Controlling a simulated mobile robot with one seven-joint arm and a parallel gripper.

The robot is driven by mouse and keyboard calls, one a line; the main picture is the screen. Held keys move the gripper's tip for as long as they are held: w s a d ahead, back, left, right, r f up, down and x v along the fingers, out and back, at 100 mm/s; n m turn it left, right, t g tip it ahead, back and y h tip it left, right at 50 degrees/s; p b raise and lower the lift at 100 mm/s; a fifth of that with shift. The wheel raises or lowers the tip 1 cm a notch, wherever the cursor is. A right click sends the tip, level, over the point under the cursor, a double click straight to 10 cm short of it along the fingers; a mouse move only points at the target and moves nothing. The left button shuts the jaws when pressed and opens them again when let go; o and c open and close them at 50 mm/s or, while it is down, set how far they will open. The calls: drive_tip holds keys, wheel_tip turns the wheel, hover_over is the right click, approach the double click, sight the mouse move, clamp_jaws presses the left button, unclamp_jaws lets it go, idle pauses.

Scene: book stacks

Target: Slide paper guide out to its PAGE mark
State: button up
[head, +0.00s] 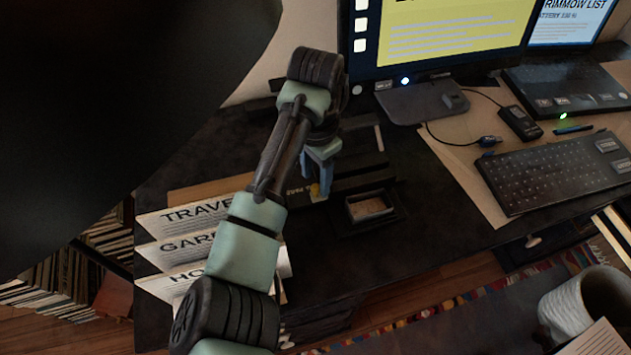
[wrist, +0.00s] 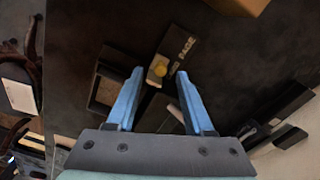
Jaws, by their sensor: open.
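The paper guide shows in the wrist view as a small piece with a yellow knob (wrist: 160,69). It sits on a dark strip with a PAGE mark (wrist: 184,43) at its far end; a second, nearer mark is too small to read. My gripper (wrist: 159,73) is open, its blue fingers on either side of the knob with gaps showing. I cannot tell how far above the knob the fingertips are. In the head view my gripper (head: 318,190) points down at the desk, and a bit of yellow (head: 314,189) shows beside the fingers.
A small open tray (head: 370,207) is right of my gripper; it also shows in the wrist view (wrist: 106,93). Labelled paper folders (head: 195,215) lie to the left. A monitor (head: 455,30), keyboard (head: 555,172) and cables are right and behind. Dark desk front is clear.

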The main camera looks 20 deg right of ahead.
drive_tip(key=shift+f, duration=1.25)
clamp_jaws()
idle(0.5)
